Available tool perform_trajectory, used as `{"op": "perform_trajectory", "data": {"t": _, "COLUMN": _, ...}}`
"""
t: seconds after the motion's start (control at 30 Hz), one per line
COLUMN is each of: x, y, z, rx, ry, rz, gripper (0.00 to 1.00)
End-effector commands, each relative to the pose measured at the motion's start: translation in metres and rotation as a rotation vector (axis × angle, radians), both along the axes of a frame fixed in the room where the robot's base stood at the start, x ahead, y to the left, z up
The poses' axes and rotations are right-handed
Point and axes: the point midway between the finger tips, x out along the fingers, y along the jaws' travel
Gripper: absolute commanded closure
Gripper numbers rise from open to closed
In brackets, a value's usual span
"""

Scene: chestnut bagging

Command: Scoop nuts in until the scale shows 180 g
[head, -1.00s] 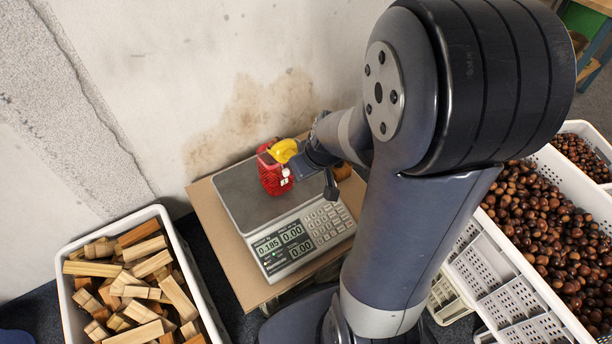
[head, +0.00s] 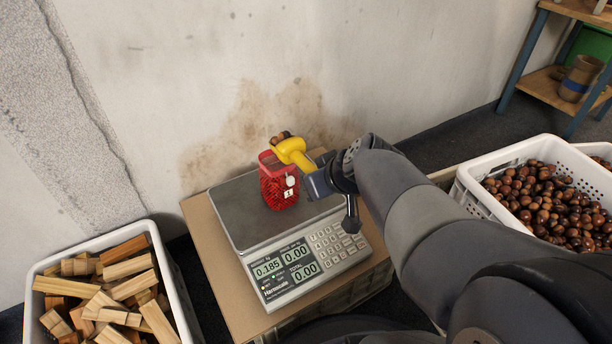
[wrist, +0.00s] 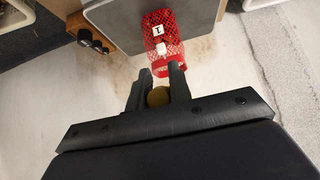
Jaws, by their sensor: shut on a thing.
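A red net bag (head: 279,188) with a white tag stands upright on the steel plate of the scale (head: 240,211). The scale's weight window reads 0.185; the other two read 0.00. My gripper (head: 314,180) is shut on the handle of a yellow scoop (head: 293,152), just above and right of the bag's top. Brown nuts show at the scoop's far end; I cannot tell how many it holds. In the wrist view, the handle end shows between my fingers (wrist: 157,82), with the bag (wrist: 161,48) beyond. The bag's contents are hard to make out.
A white crate of chestnuts (head: 468,190) stands at the right, beyond my arm. A white crate of wood blocks (head: 172,270) stands at the lower left. The scale rests on a cardboard-coloured top (head: 212,268) close to the stained wall (head: 250,60).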

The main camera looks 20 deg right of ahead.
Motion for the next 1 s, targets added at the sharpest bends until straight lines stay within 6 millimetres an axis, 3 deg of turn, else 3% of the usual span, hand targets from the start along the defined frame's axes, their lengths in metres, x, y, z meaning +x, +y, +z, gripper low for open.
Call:
{"op": "perform_trajectory", "data": {"t": 0.03, "x": 0.000, "y": 0.000, "z": -0.007, "rx": 0.002, "ry": -0.017, "rz": -0.002, "gripper": 1.00}}
{"op": "perform_trajectory", "data": {"t": 0.37, "x": -0.002, "y": 0.000, "z": -0.003, "rx": 0.013, "ry": -0.067, "rz": -0.001, "gripper": 1.00}}
{"op": "perform_trajectory", "data": {"t": 0.7, "x": -0.002, "y": 0.000, "z": 0.028, "rx": 0.013, "ry": -0.070, "rz": 0.000, "gripper": 1.00}}
{"op": "perform_trajectory", "data": {"t": 1.0, "x": -0.002, "y": 0.000, "z": 0.028, "rx": 0.013, "ry": -0.069, "rz": 0.001, "gripper": 1.00}}
